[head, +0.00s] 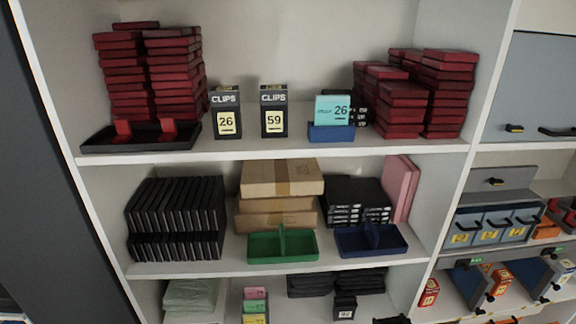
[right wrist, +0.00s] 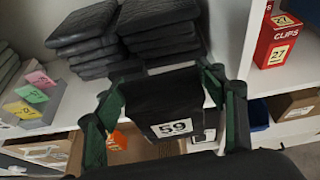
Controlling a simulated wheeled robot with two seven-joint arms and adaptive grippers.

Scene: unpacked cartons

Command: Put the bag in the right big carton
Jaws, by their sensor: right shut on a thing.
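My right gripper (right wrist: 160,88) has its green-lined fingers on both sides of a black, box-like thing labelled 59 (right wrist: 165,108) and is shut on it. I cannot tell whether this thing is the bag. In the head view only a dark piece (head: 392,320), probably of my right gripper, shows at the bottom edge. A brown carton (right wrist: 140,148) shows below the held thing, partly hidden by it and the fingers. Another brown carton (right wrist: 297,105) shows at the right edge. I cannot tell which is the right big carton. My left gripper is not in view.
Black stacked items (right wrist: 88,30) lie on the shelf beyond the gripper. Coloured cards (right wrist: 35,92) stand left and a red clips box (right wrist: 283,40) right. Above are a green tray (head: 283,258), a blue tray (head: 372,250) and flat brown boxes (head: 280,178).

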